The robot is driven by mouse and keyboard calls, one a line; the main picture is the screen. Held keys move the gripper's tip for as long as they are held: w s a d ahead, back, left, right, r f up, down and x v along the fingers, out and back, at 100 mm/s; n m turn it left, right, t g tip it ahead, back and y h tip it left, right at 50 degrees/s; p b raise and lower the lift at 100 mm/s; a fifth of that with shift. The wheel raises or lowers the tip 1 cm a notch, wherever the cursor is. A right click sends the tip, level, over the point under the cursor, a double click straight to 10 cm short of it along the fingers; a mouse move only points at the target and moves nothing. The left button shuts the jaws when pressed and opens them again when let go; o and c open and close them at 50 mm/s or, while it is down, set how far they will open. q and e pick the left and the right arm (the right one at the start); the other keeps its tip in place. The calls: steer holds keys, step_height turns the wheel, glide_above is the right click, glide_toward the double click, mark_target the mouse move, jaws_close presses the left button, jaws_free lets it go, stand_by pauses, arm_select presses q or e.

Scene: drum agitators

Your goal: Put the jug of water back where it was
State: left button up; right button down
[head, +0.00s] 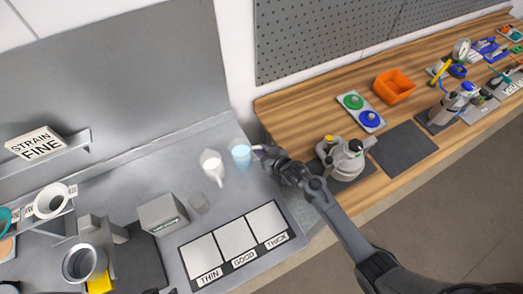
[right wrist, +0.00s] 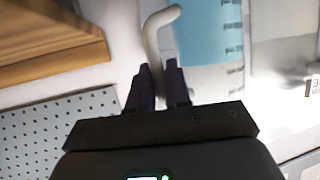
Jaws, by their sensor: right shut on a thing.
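The jug of water (head: 241,157) is a clear jug with light blue water, upright at the right end of the grey counter. My right gripper (head: 262,152) reaches it from the right and is shut on its handle. In the right wrist view the jug (right wrist: 207,32) has dark graduation marks, and its pale handle (right wrist: 151,40) runs down between the fingers of my right gripper (right wrist: 160,85). I cannot tell whether the jug's base touches the counter. My left gripper is not clearly in view.
A board marked THIN, GOOD, THICK (head: 233,246) lies in front. A grey box (head: 162,214) is farther left. A wooden bench (head: 312,115) adjoins on the right.

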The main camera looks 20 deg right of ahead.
steer(key=c, duration=1.1)
jaws_free()
steer(key=s+r+g+h, duration=0.1)
steer(key=s+r+g, duration=0.2)
steer(key=s, duration=0.8)
steer(key=s+r+g+h, duration=0.1)
steer(key=s+r+g, duration=0.2)
steer(key=s, duration=0.9)
steer(key=s+r+m+g+h, duration=0.1)
steer(key=s+r+g, duration=0.2)
steer(key=s, duration=0.8)
steer(key=shift+s+d+r+h, duration=0.15)
steer(key=shift+d+h, duration=0.1)
steer(key=shift+h, duration=0.05)
